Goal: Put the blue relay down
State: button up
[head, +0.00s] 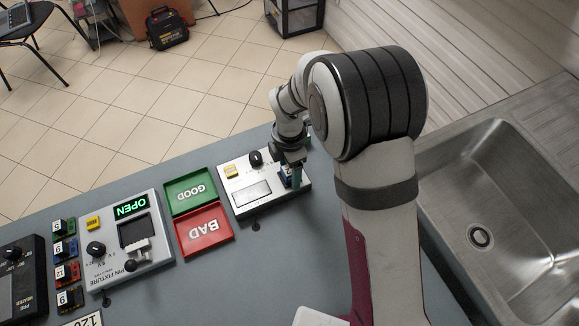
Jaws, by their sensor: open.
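My gripper (293,172) points down over the right end of a white tester box (238,204), which has a yellow label, a black knob and a grey display. The jaws are open. A small dark blue block, apparently the blue relay (286,179), shows between and below the fingers at the tester's right end. The fingers hide much of it, and I cannot tell whether it is fully seated or touching a finger. A green GOOD tray (176,186) and a red BAD tray (189,251) lie left of the tester.
A pin fixture (152,267) with a lit OPEN display stands further left. Beside it is a column of small coloured numbered holders (72,271). A black pin heater (38,297) is at the far left. A metal sink (470,190) lies right of my arm. Bench space in front of the trays is clear.

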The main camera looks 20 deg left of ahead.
jog(key=shift+r, duration=0.1)
notch_tip(320, 180, up, 12)
jog(key=s+d+r+m+y, duration=0.1)
jog(key=s+d+r+m, duration=0.3)
jog(key=d+m, duration=0.45)
jog(key=s+d+r+m, duration=0.2)
jog(key=s+d+m, duration=0.3)
jog(key=d+m, duration=0.3)
jog(key=s+d+f+m, duration=0.1)
jog(key=s+d+m, duration=0.2)
jog(key=s+m, duration=0.8)
jog(key=m, duration=0.5)
jog(key=shift+s+d+f+y, duration=0.15)
jog(key=shift+s+f+y, duration=0.05)
jog(key=shift+y, duration=0.2)
